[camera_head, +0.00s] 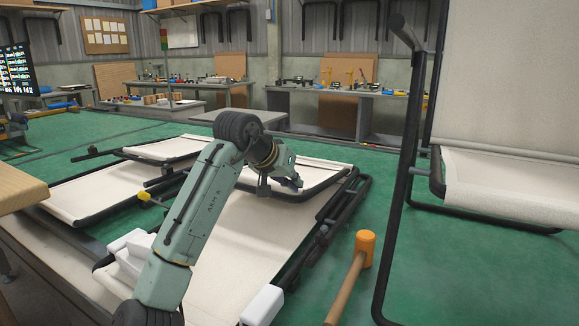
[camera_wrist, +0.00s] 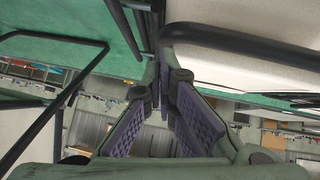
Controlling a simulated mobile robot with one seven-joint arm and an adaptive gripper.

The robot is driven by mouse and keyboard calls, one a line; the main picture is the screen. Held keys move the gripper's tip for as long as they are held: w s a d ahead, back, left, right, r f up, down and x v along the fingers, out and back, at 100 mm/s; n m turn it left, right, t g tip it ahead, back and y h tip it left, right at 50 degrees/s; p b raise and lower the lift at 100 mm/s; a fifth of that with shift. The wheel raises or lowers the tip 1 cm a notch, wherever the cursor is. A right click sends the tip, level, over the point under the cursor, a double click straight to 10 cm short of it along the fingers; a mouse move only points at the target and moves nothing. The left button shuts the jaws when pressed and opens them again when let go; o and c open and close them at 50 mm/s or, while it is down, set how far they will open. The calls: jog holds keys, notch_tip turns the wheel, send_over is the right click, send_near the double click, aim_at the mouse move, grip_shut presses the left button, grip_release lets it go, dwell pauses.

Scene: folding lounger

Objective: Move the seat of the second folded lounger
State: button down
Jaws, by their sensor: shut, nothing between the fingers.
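Two folded loungers with cream fabric and black tube frames lie flat on the green surface in the head view: a left one (camera_head: 85,198) and a middle one (camera_head: 262,232). Which counts as the second is not marked. The middle one's smaller seat panel (camera_head: 325,175) lies on top near its far end. My gripper (camera_head: 296,183) is over this panel's left part, close to its black frame; contact cannot be told. In the wrist view its purple-padded fingers (camera_wrist: 164,75) converge beside a black tube (camera_wrist: 235,42) and are shut and empty. My arm hides part of the middle lounger.
An unfolded lounger (camera_head: 510,185) stands at the right. An orange mallet (camera_head: 364,248) lies front right. White blocks (camera_head: 262,305) sit at the middle lounger's near end. A wooden board (camera_head: 18,188) juts in at left.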

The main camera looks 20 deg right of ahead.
aim_at(296, 197)
jog(key=shift+s+d+f, duration=0.1)
jog(key=shift+f, duration=0.35)
jog(key=shift+f, duration=0.1)
jog(key=f+b, duration=0.1)
jog(key=f, duration=0.1)
jog(key=f+b, duration=0.1)
jog(key=f, duration=0.1)
jog(key=a+f+b, duration=0.1)
jog(key=f, duration=0.1)
jog(key=shift+s+f, duration=0.1)
jog(key=shift+s, duration=0.3)
jog(key=r+p, duration=0.4)
jog(key=p, duration=0.1)
jog(key=shift+w+a+r, duration=0.15)
jog(key=shift+a+r, duration=0.2)
jog(key=a+f+b+v, duration=0.1)
jog(key=b+v, duration=0.1)
jog(key=v, duration=0.7)
jog(key=shift+s+a+r, duration=0.2)
jog(key=shift+s, duration=0.25)
